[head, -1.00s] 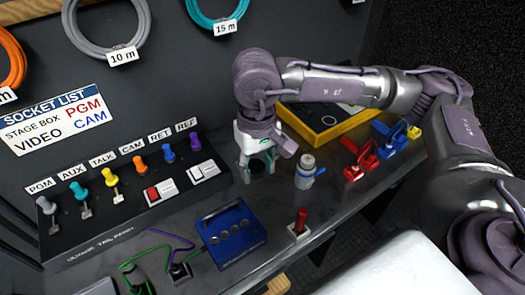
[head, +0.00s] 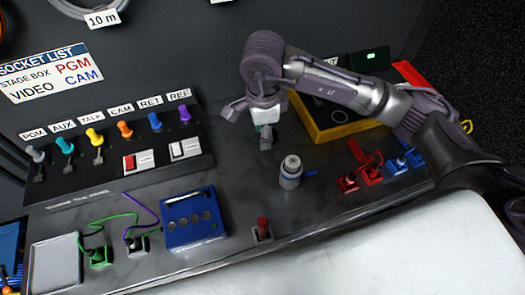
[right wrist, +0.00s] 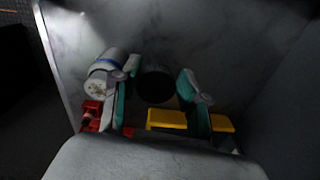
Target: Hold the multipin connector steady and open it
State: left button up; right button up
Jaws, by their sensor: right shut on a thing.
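The multipin connector (head: 290,172) stands upright on the grey bench, a light grey cylinder with a blue band and a blue lever at its right. Small dark pins or holes show on its top face. In the right wrist view the connector (right wrist: 104,76) lies left of the fingers, outside them. My right gripper (head: 265,143) is behind and left of the connector, apart from it. In the right wrist view its teal fingers (right wrist: 155,98) are shut on a dark round piece (right wrist: 155,84), which looks like a cap. My left gripper is not in view.
A yellow-edged box (head: 338,117) stands behind the connector. Red plugs (head: 362,170) and blue plugs (head: 404,160) are to its right. A blue box (head: 193,217) and a red-topped switch (head: 263,229) are to its left and front. Bare bench lies around the connector.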

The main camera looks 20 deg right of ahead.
jog(key=shift+a+f+m, duration=0.25)
jog(key=shift+m, duration=0.35)
jog(key=shift+f+m, duration=0.3)
jog(key=shift+f, duration=0.1)
jog(key=p, duration=0.1)
send_over(262, 163)
notch_tip(262, 163, down, 6)
jog(key=shift+r, duration=0.1)
notch_tip(262, 163, down, 4)
jog(key=shift+r+p, duration=0.2)
jog(key=shift+p, duration=0.2)
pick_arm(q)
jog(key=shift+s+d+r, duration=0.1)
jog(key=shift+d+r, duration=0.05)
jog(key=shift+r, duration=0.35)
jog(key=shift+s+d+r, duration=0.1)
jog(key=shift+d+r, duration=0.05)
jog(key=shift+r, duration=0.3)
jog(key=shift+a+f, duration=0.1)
pick_arm(e)
jog(key=shift+f, duration=0.1)
jog(key=o, duration=0.8)
jog(key=shift+f, duration=0.1)
jog(key=o, duration=0.5)
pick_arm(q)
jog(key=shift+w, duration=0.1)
